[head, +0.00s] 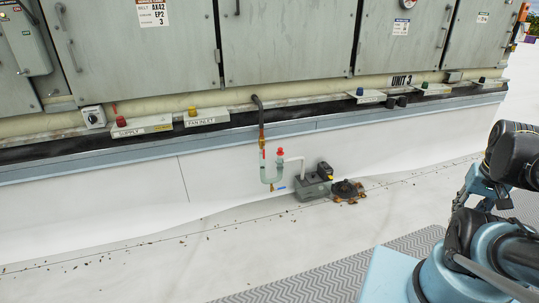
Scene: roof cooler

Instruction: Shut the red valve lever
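A thin drain pipe (261,120) comes down from the unit's ledge into a pale green U-shaped trap (268,179). A small red piece (263,154), perhaps the valve lever, sits on the pipe just above the trap. It is too small to tell its angle or whether the valve is open. A red cap-like piece (280,152) tops the trap's right riser. My blue and black arm is at the right edge, well apart from the pipe. My gripper cannot be made out in this view.
A grey box (311,187) with a black top and a dark round drain (345,189) with brown debris lie right of the trap. Labelled blocks, including SUPPLY (143,126) and FAN INLET (206,117), line the ledge. The pale roof floor in front is mostly clear, with a grey mat (330,272).

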